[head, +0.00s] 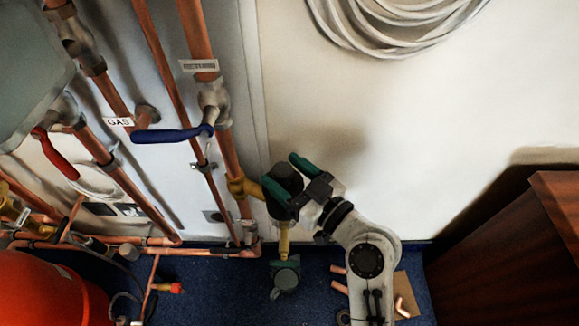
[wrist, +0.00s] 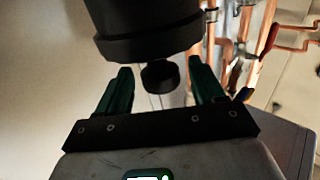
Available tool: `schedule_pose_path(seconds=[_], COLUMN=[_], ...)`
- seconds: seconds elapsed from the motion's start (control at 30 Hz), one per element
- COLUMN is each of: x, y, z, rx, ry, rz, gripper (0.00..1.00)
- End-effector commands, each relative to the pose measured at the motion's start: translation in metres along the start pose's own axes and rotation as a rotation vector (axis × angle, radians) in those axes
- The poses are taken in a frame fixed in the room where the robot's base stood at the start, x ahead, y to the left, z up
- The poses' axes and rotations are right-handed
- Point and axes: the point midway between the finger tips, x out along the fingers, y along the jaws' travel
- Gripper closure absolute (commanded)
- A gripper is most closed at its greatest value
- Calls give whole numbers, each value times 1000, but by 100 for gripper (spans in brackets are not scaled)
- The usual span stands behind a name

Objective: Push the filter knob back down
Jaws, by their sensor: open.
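The filter is a black cylindrical body (head: 283,180) joined to the copper pipework by a brass fitting (head: 243,187). In the wrist view, its wide black body (wrist: 145,30) fills the top. The small round black filter knob (wrist: 160,78) shows just below that body. My gripper (wrist: 160,74) is open, with one green finger on each side of the knob and visible gaps between. In the head view, my gripper (head: 289,176) is at the filter and the knob is hidden. I cannot tell how far the knob stands out from the body.
A blue lever valve (head: 172,134) and a red lever (head: 55,153) sit on pipes to the left. A dark green fitting (head: 285,276) stands below the filter. A red vessel (head: 45,290) is at lower left, a wooden cabinet (head: 510,245) at right.

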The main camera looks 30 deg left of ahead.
Motion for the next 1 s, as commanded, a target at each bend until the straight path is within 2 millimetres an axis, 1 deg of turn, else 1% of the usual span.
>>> schedule_pose_path(seconds=[0.03, 0.3, 0.4, 0.5, 0.6, 0.7, 1.0], x=[-9, -61, -78, -89, -96, -98, -98], y=[1, 1, 1, 1, 1, 1, 1], z=[0, 1, 1, 0, 1, 1, 0], rx=[1, 1, 2, 0, 0, 0, 0], ry=[0, -1, -1, -1, -1, -1, 0], rz=[5, 5, 5, 4, 3, 2, 2], gripper=[32, 32, 32, 32, 32, 32, 32])
